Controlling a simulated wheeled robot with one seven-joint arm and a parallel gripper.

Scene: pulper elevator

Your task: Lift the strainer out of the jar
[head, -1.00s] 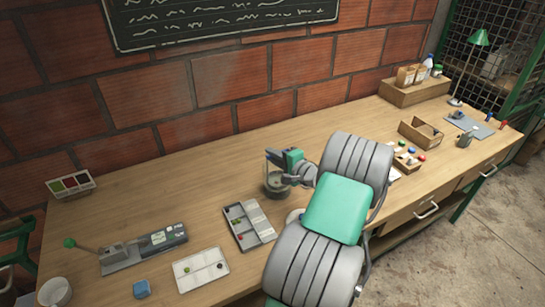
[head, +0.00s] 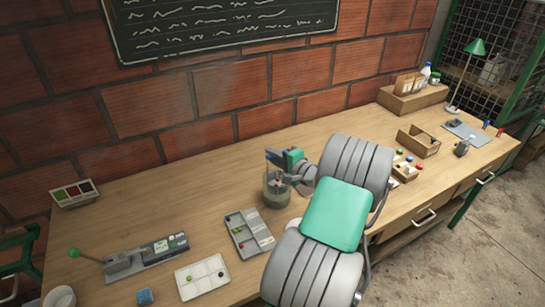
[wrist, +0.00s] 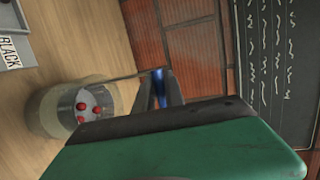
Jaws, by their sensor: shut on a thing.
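The clear glass jar (head: 277,196) stands on the bench below my gripper (head: 273,156), with greyish contents in its lower part. In the wrist view the jar (wrist: 60,122) is at the left, and the strainer (wrist: 92,103), a pale round basket holding red berries, shows within its walls. A thin rod runs from the jar's rim area to a blue grip (wrist: 160,86) between my fingertips (wrist: 164,92). My gripper is shut on this handle, above and beside the jar. I cannot tell whether the basket's underside is clear of the contents.
A grey divided tray (head: 248,234) lies left in front of the jar, and a white tray (head: 203,276) lies nearer. A lever device (head: 130,258) is at the left. Small wooden boxes (head: 418,143) stand at the right. The bench behind the jar is clear.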

